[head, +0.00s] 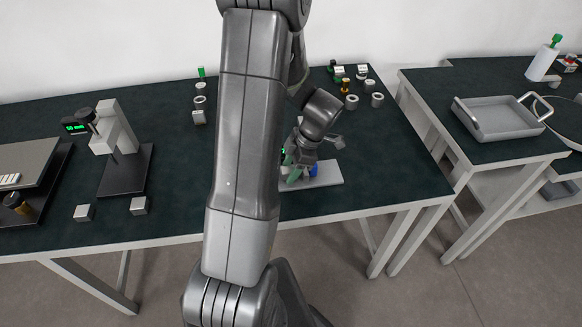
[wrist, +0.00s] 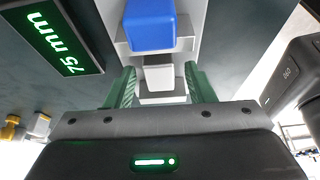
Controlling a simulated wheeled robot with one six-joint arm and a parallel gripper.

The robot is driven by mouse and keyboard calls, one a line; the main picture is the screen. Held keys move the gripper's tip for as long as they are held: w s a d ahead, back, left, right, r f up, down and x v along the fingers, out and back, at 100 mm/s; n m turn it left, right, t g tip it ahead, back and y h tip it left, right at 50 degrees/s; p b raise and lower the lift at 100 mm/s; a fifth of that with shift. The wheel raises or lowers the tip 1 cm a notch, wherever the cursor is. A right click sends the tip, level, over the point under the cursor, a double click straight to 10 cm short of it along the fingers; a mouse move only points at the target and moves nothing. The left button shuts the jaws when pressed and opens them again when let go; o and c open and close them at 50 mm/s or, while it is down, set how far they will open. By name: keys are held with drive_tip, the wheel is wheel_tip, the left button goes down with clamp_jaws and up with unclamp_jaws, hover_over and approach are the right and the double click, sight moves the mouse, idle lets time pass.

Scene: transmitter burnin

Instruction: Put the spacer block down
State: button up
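My gripper (wrist: 160,70) has its two green fingers spread apart, low over a pale fixture (head: 328,178) on the dark table. A small light grey block (wrist: 158,76) shows between the fingers in the wrist view, with a gap on each side. A blue block (wrist: 151,24) sits just beyond it on the fixture; it also shows beside the gripper in the head view (head: 314,170). I cannot tell for sure which of these is the spacer block, or whether the grey one is part of the fixture. My arm hides part of the table in the head view.
A display reading 75 mm (wrist: 53,38) stands close to the left finger in the wrist view. Grey cubes (head: 84,212) (head: 139,206) lie near the table's front edge, by a stand (head: 116,130). Cylinders (head: 377,100) stand at the back right. A tray (head: 478,128) is on another table.

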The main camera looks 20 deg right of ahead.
sight(286, 170)
drive_tip(key=shift+r, duration=0.15)
drive_tip(key=v, duration=1.2)
drive_tip(key=shift+b, duration=0.45)
drive_tip(key=x, duration=1.2)
drive_tip(key=shift+f+p, duration=0.35)
drive_tip(key=shift+f, duration=0.05)
wheel_tip(286, 170, up, 2)
drive_tip(key=shift+r, duration=0.8)
